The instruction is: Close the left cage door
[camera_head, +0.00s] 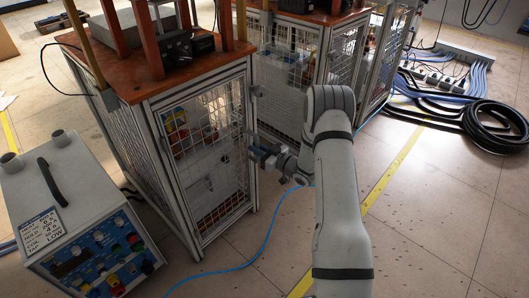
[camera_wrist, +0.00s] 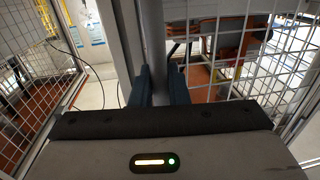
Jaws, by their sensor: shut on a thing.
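The left cage (camera_head: 180,150) is an aluminium-framed box with mesh sides and an orange-brown top. Its front mesh door (camera_head: 207,165) faces me, with equipment visible behind the mesh. I cannot tell how far the door stands from its frame. My gripper (camera_head: 256,152) is at the door's right edge, at about mid height. In the wrist view, its two dark fingers (camera_wrist: 160,86) are shut on a vertical grey bar (camera_wrist: 153,45), apparently at the door's edge. Mesh panels show on both sides. The fingers' lower parts are hidden behind the gripper body.
A second mesh cage (camera_head: 285,90) stands close behind, to the right. A grey-white control box (camera_head: 75,215) with a black handle stands at the left. A blue cable (camera_head: 240,266) crosses the floor in front. Black coiled hoses (camera_head: 497,125) lie at the right. The right foreground floor is clear.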

